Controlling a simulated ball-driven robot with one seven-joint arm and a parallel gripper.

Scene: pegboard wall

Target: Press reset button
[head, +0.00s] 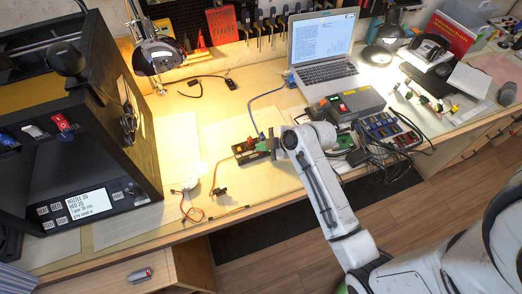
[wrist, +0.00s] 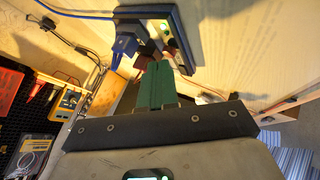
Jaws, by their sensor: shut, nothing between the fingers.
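A small dark device (head: 248,150) with a red part lies on the bench in the middle of the head view. In the wrist view the dark device (wrist: 176,38) shows a lit yellow-green light and a blue plug (wrist: 125,45). I cannot make out which part of it, if any, is a reset button. My gripper (head: 268,144) is at the device's right end. Its green fingers (wrist: 155,70) are shut and empty, with their tips pointing at the device. I cannot tell whether they touch it.
A black printer (head: 75,120) with a screen and small buttons stands at the left. A laptop (head: 322,50), a grey power box (head: 358,102) and cables lie to the right. Loose wires (head: 190,205) lie left of the device. Bare bench shows around it.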

